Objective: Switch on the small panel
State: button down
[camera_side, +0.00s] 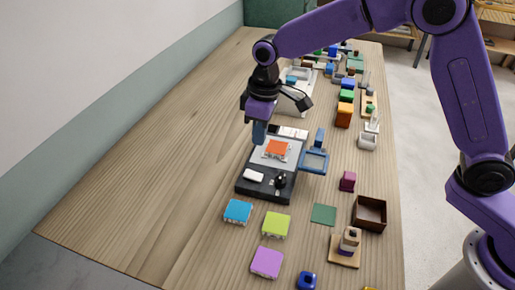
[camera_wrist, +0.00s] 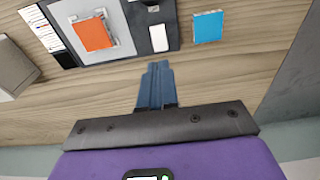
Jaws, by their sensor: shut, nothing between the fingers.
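The small panel (camera_side: 247,187) is a dark, flat box on the wooden table, with a light plate bearing an orange square (camera_side: 277,147). A white rocker-like piece (camera_side: 254,175) and a black knob (camera_side: 281,181) sit at its near end. In the wrist view, the panel (camera_wrist: 142,22), the orange square (camera_wrist: 97,34) and the white piece (camera_wrist: 159,38) show at the top. My gripper (camera_side: 259,140) is shut and empty, with blue fingers pointing down by the panel's left edge. In the wrist view its fingertips (camera_wrist: 158,66) appear just below the white piece, over bare wood; their height is unclear.
A blue frame (camera_side: 314,162) stands at the panel's right. Blue (camera_side: 238,211), lime (camera_side: 276,224) and purple (camera_side: 266,262) blocks lie nearer the camera. A brown open box (camera_side: 369,214) stands to the right. The table's left side is clear.

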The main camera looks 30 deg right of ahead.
aim_at(249, 174)
jog(key=shift+s+r, duration=0.1)
jog(key=shift+r, duration=1)
jog(key=shift+a+r+t, duration=0.1)
jog(key=shift+t, duration=0.2)
jog(key=f, duration=0.4)
jog(key=w+a+f, duration=0.1)
jog(key=f, duration=0.9)
jog(key=shift+w+a, duration=0.3)
jog(key=shift+w, duration=0.1)
